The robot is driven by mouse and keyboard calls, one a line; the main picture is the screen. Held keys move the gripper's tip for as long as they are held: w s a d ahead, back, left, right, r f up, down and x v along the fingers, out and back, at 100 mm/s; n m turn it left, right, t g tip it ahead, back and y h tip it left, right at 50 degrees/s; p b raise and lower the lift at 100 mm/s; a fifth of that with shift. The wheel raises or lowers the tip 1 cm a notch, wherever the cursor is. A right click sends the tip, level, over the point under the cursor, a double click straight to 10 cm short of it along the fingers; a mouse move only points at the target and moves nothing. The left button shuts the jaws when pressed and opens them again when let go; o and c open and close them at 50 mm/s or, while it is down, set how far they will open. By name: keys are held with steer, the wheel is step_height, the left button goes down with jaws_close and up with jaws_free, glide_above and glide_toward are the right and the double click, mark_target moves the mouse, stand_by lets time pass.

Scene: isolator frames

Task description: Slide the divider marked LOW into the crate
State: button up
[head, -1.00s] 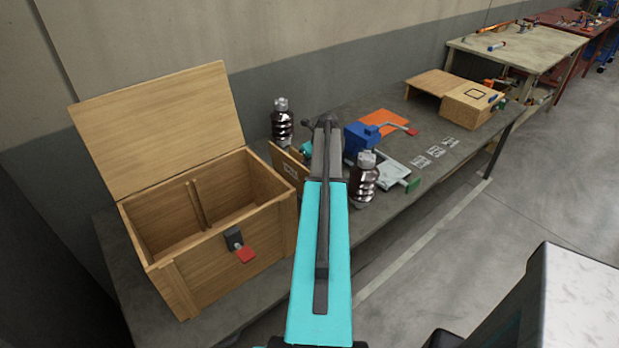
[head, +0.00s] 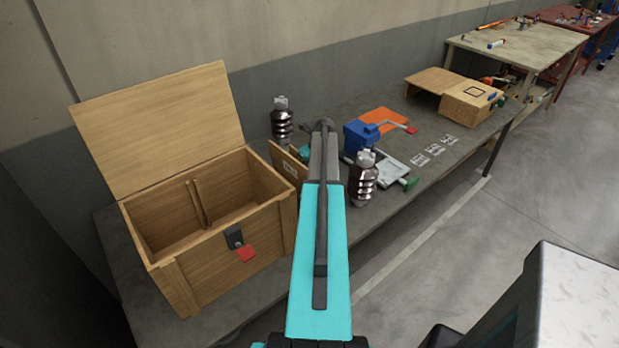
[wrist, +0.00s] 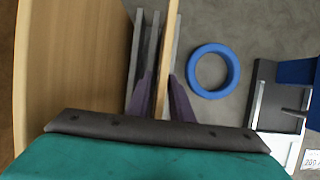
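The wooden crate (head: 215,250) stands open at the left of the bench, its lid (head: 160,130) tilted back. Upright slot strips show on its inner back wall. A thin wooden divider (head: 280,160) stands just right of the crate, with a pale label too small to read surely. In the wrist view the divider (wrist: 171,40) shows edge-on, with grey upright plates beside it. My gripper (wrist: 163,88) has a finger on each side of the divider and looks closed on it. In the head view my arm hides the fingers.
The crate's side (wrist: 70,60) is close to the left of my gripper. A blue ring (wrist: 213,71) lies to the right. A wooden box (head: 470,101) is farther right.

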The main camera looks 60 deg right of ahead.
jaws_close()
steer(key=shift+r, duration=0.15)
step_height(320, 180, up, 18)
steer(key=b, duration=0.4)
steer(key=shift+b, duration=0.3)
stand_by(0.7)
